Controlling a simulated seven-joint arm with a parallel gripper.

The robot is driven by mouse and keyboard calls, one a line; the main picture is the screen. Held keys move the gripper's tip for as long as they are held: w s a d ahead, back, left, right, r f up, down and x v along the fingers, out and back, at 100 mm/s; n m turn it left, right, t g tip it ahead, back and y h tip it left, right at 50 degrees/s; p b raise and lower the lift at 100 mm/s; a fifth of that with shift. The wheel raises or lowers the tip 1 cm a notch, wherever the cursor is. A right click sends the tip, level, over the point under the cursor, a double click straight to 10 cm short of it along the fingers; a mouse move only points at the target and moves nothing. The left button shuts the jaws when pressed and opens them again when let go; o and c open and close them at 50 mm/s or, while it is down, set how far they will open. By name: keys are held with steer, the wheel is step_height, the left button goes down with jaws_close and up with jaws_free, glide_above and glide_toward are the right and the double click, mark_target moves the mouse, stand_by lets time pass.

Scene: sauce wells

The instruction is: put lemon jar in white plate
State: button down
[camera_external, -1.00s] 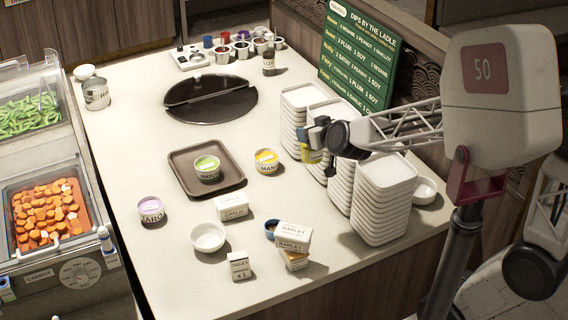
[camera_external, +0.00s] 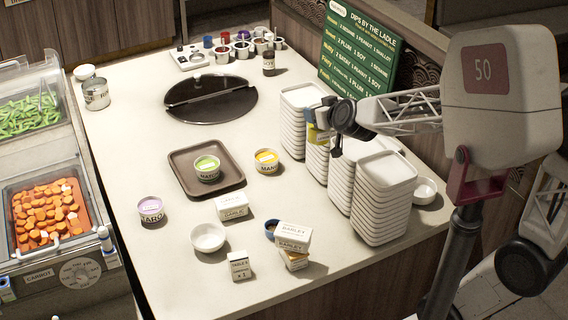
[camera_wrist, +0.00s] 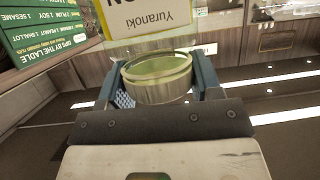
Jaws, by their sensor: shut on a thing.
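My gripper (camera_external: 318,117) is shut on the lemon jar (camera_external: 317,136), a small yellow-labelled jar. In the wrist view, the jar (camera_wrist: 157,78) sits between the two fingers of my gripper (camera_wrist: 160,74), with a round pale rim towards the camera and an upside-down label partly cut off at the top. In the external view, the jar shows in front of the stacked white plates (camera_external: 304,97); I cannot tell how high it is above them. Another stack of white plates (camera_external: 385,171) stands nearer the camera. My gripper partly hides the stacks behind it.
A brown tray (camera_external: 183,186) holds a green-topped tub. A yellow-topped tub (camera_external: 267,162), a purple-topped tub (camera_external: 150,209), a white bowl (camera_external: 208,237) and small boxes (camera_external: 293,236) stand around it. A menu board (camera_external: 358,62) rises behind the plate stacks.

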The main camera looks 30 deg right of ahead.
steer(key=w+d+m+h, duration=0.1)
steer(key=w+d+h, duration=0.1)
steer(key=d, duration=1.4)
steer(key=w+d+m+h, duration=0.1)
steer(key=w+d+m, duration=0.1)
steer(key=d, duration=1.4)
step_height(320, 180, down, 23)
steer(key=shift+s+a, duration=0.2)
steer(key=shift+s, duration=0.05)
steer(key=shift+w+f, duration=0.1)
steer(key=w+d, duration=0.2)
steer(key=w, duration=0.5)
steer(key=w+d+f, duration=0.1)
steer(key=w+d, duration=0.2)
steer(key=w, duration=0.5)
steer(key=shift+d+f, duration=0.2)
steer(key=shift+s+f, duration=0.1)
steer(key=shift+f, duration=1.65)
steer(key=shift+f, duration=0.1)
